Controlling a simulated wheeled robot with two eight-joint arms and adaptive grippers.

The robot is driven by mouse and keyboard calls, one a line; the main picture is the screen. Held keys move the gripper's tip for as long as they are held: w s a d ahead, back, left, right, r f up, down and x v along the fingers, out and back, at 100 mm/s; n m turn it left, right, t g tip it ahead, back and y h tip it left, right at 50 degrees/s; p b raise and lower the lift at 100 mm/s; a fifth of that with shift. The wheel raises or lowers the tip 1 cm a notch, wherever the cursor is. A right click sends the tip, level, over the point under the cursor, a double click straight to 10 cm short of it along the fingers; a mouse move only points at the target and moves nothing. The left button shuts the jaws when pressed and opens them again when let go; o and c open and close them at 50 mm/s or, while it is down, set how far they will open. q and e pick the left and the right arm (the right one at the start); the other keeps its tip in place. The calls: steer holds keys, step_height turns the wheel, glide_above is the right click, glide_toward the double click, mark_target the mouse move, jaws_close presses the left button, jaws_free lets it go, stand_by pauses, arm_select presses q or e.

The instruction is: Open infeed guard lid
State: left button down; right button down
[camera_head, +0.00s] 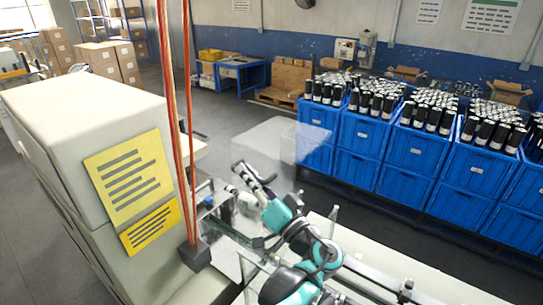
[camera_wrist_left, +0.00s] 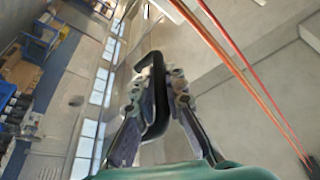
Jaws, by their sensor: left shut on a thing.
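The infeed guard lid appears as a pale, see-through cover (camera_head: 272,140) beyond my left gripper in the head view. Its edges are faint, and I cannot tell its exact angle. My left gripper (camera_head: 242,169) is at the near left side of this cover, above the machine's infeed. In the left wrist view the gripper (camera_wrist_left: 158,88) is shut on a black bar-shaped handle (camera_wrist_left: 156,68), which runs between the two fingers and bends at its far end. How the handle joins the lid is hidden. My right gripper is not in view.
A tall cream machine cabinet (camera_head: 75,110) with yellow labels stands on the left. Red-orange cables (camera_head: 178,110) hang beside it, close to my left arm. Blue crates (camera_head: 366,138) of black bottles line the right side. A pale conveyor deck (camera_head: 400,275) lies at the lower right.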

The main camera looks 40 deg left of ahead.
arm_select(q)
steer(key=s+f+n+g, duration=0.1)
steer(key=s+n, duration=0.2)
steer(key=s, duration=0.5)
steer(key=shift+s+d+f+g+y+p, duration=0.2)
steer(key=shift+d+f+g+y+p, duration=0.05)
steer(key=shift+f+g+y+p, duration=0.1)
steer(key=c, duration=1.6)
jaws_free()
steer(key=shift+w, duration=0.1)
steer(key=shift+o, duration=0.2)
steer(key=v, duration=1.2)
